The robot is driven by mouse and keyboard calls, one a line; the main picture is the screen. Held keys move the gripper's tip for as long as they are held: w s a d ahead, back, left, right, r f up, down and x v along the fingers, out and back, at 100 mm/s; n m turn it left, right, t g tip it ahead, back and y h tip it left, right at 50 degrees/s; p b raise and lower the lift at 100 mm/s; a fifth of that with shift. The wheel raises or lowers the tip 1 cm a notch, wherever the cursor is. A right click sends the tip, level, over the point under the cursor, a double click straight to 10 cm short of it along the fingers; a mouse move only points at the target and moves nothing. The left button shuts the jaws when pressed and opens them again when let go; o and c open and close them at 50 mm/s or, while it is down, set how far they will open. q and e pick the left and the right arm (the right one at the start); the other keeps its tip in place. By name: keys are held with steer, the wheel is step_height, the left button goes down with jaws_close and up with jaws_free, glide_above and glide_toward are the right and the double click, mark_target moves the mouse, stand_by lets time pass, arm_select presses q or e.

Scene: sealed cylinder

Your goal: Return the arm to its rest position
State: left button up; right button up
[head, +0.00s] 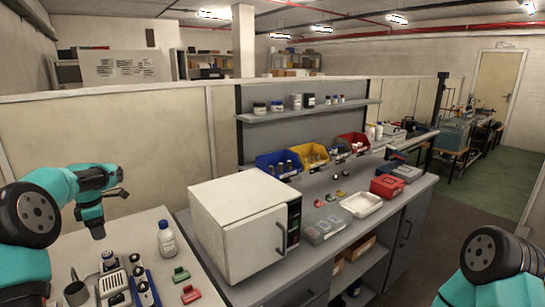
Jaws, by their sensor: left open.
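My left arm enters from the left, teal and black, bent above the white table (75,246) at lower left. My left gripper (121,193) shows as small dark fingers at the end of the arm, held up above the table. It is open, with nothing seen between the fingers, and is clear of the items below. Of my right arm, only a teal and black part shows at the lower right corner. My right gripper is out of the picture.
On the table are a white bottle (166,239), a blue rack (143,286), a grey mug (76,291), a green clip (180,274) and a red clip (190,294). A white oven-like box (240,226) stands on the grey bench to the right. Colored bins (278,164) stand behind.

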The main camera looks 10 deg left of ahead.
mark_target(107, 253)
arm_select(q)
step_height(107, 253, down, 11)
steer(key=shift+f, duration=0.2)
step_height(107, 253, up, 4)
steer(key=shift+f, duration=0.2)
steer(key=shift+s+d+r, duration=0.1)
steer(key=shift+d+r, duration=0.05)
steer(key=shift+r, duration=0.05)
steer(key=shift+s+d+r, duration=0.25)
steer(key=shift+s+d, duration=1.4)
steer(key=shift+d, duration=0.2)
steer(key=shift+s+d+r, duration=0.2)
steer(key=shift+s+d, duration=1.4)
steer(key=shift+d, duration=0.25)
